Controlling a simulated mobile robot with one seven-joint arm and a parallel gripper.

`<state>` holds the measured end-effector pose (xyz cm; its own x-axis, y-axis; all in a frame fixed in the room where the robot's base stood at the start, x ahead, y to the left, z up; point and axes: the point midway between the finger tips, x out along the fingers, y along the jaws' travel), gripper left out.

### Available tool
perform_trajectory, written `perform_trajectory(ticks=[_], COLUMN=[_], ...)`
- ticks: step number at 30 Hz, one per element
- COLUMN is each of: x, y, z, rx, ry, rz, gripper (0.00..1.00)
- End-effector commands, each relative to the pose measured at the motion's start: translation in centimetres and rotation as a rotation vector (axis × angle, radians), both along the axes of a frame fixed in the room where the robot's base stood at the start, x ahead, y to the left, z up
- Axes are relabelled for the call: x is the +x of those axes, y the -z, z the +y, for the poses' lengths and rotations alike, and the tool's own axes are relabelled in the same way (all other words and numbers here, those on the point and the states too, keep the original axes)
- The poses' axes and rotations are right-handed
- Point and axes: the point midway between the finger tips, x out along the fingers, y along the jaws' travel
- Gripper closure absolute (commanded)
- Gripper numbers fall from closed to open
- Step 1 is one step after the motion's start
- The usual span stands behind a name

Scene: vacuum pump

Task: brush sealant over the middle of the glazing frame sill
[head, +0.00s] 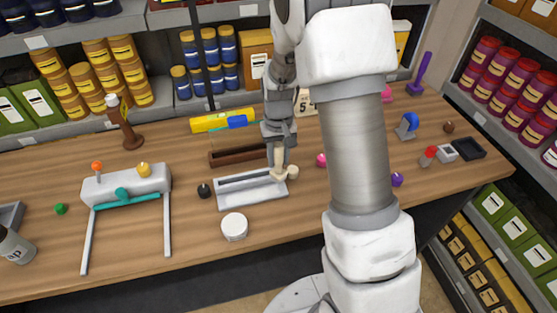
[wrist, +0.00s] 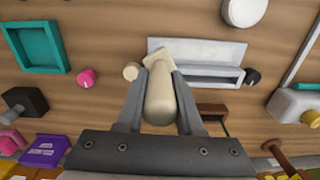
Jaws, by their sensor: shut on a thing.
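My gripper (head: 279,148) is shut on a cream-handled brush (head: 278,170), which points down. The brush also shows between the fingers in the wrist view (wrist: 159,98). The pale grey glazing frame (head: 250,199) lies flat on the bench, with a long dark slot. It also shows in the wrist view (wrist: 220,48). The brush tip is over or at the frame's right end in the head view, away from its middle. I cannot tell whether the tip touches the frame. No sealant can be made out on the visible sill.
A white round jar (head: 234,228) stands in front of the frame. A brown trough (head: 235,157) lies behind it. A black knob (head: 203,191) is at its left, a cream knob (head: 292,171) and a pink knob (head: 321,160) at its right. A grey-legged stand (head: 128,187) is farther left.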

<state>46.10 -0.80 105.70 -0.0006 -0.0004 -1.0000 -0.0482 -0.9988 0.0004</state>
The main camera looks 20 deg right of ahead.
Motion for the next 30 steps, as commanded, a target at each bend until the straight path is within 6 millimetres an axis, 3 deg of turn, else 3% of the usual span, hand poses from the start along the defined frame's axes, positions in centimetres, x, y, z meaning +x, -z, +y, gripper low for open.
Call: perform_trajectory(ticks=[8, 26, 30], x=[0.2, 0.2, -0.7], y=[-2.5, -2.5, -2.8], z=[-0.1, -0.1, -1.5], rx=[0.000, 0.000, -0.006], ry=[0.000, 0.002, 0.045], rz=[-0.002, -0.001, -0.003], gripper=[1.00, 1.00, 1.00])
